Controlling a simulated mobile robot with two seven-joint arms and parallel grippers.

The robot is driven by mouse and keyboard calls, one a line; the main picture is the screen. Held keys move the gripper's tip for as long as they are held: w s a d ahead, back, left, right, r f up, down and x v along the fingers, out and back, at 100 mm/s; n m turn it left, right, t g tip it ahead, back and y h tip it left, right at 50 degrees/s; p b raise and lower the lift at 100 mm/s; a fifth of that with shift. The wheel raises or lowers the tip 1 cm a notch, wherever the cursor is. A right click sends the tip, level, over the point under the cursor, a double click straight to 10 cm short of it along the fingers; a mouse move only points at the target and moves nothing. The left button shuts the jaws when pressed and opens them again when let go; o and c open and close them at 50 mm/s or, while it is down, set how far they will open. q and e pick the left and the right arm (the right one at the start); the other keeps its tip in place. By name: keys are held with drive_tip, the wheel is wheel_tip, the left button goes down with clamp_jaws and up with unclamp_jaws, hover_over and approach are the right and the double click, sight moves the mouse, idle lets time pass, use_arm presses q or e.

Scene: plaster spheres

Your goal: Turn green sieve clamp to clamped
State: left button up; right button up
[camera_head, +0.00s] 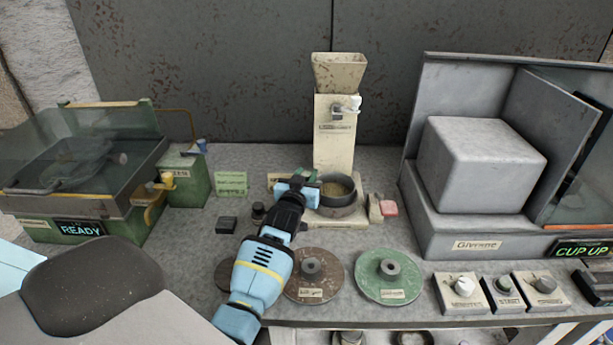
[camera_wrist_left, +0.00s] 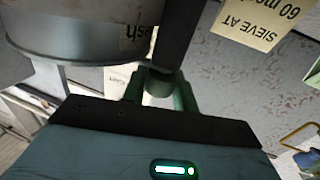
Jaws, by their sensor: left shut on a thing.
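The green sieve clamp (camera_head: 306,174) is at the left side of the dark round sieve (camera_head: 337,196), at the foot of the cream hopper tower. My left gripper (camera_head: 297,190) reaches it from the front and covers part of it. In the left wrist view the green clamp (camera_wrist_left: 185,95) shows between the dark finger and the gripper body, beside the grey sieve wall (camera_wrist_left: 85,50). The left gripper is shut on the clamp; the exact contact is partly hidden. I cannot tell the clamp's setting. My right gripper is not in view.
The cream hopper tower (camera_head: 334,135) stands behind the sieve. A brown disc (camera_head: 328,268) and a green disc (camera_head: 372,284) lie in front. A red-topped block (camera_head: 388,208) is right of the sieve. A glass-walled green tank (camera_head: 75,195) and a grey machine (camera_head: 450,225) flank the bench.

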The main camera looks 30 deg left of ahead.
use_arm(q)
drive_tip(key=shift+f+n+g+y, duration=0.1)
drive_tip(key=shift+n+g+y, duration=0.3)
drive_tip(key=shift+y, duration=0.5)
drive_tip(key=o, duration=0.9)
drive_tip(key=shift+o, duration=0.2)
